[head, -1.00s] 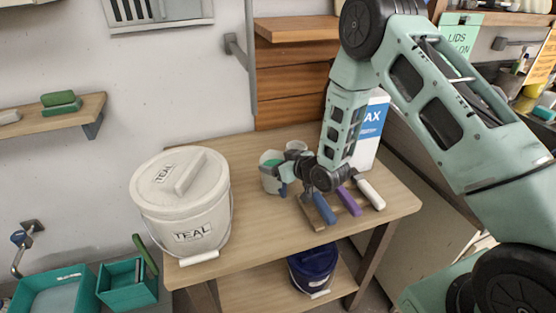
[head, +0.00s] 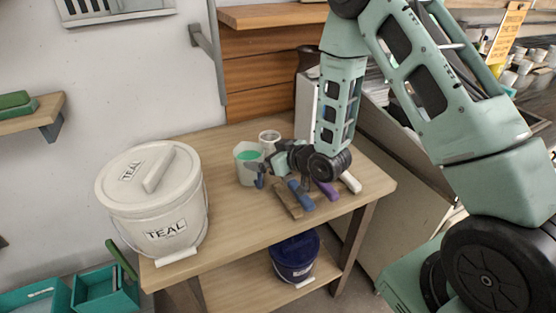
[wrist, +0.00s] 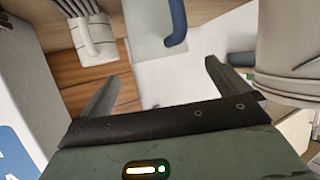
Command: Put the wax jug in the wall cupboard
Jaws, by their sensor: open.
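A tall white container (head: 306,108), taken to be the wax jug, stands at the back right of the table, largely hidden behind my arm. In the wrist view, a white surface with a blue label (wrist: 14,152) shows at the left edge, outside the fingers. My gripper (head: 274,162) is low over the table beside the cups, left of and nearer than the container. The wrist view shows its fingers (wrist: 158,78) spread, with nothing held between them. I cannot make out a wall cupboard for certain; only a grey slatted fixture (head: 115,8) shows at the top left.
A pale cup with green contents (head: 247,168) and a white mug (head: 269,137) stand close to my gripper. Several handled tools, one blue (head: 301,196), lie in front. A lidded TEAL bucket (head: 150,210) fills the table's left end. Bare tabletop (head: 228,215) lies between.

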